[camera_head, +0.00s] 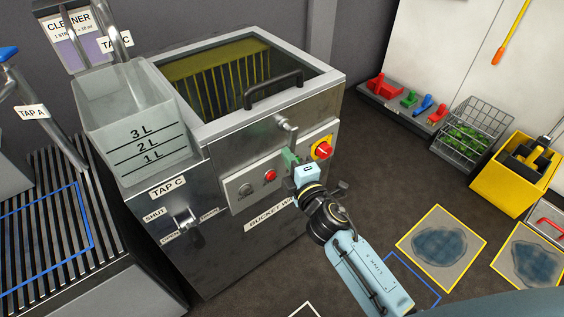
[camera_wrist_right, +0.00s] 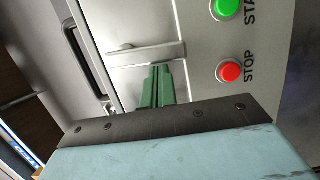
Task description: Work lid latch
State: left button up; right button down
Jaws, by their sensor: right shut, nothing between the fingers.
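The bucket washer (camera_head: 262,135) is a steel cabinet with a closed, framed glass lid (camera_head: 230,75) and a black lid handle (camera_head: 273,90). The metal lid latch (camera_head: 286,124) is a small lever on the front, just below the lid edge. In the right wrist view the latch (camera_wrist_right: 145,53) lies as a bar across the panel. My right gripper (camera_head: 289,157) has green fingers, shut and empty, just below the latch. In the right wrist view the fingertips (camera_wrist_right: 157,70) are close beside the bar; I cannot tell whether they touch. My left gripper is not in view.
A red STOP button (camera_wrist_right: 230,72) and a green START button (camera_wrist_right: 227,8) sit near the fingers. A red knob on yellow (camera_head: 322,150) is to the right. A clear measuring tank (camera_head: 135,110) stands at left. A yellow mop bucket (camera_head: 515,175) stands on the floor at right.

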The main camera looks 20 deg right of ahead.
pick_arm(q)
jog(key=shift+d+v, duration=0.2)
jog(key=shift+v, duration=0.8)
pick_arm(e)
jog(key=shift+d+n, duration=0.15)
jog(key=shift+n, duration=0.15)
pick_arm(q)
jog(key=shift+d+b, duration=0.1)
jog(key=shift+b, duration=0.2)
pick_arm(e)
jog(key=s+a, duration=0.2)
jog(key=s, duration=0.9)
jog(key=shift+s+a, duration=0.15)
jog(key=shift+a, duration=0.1)
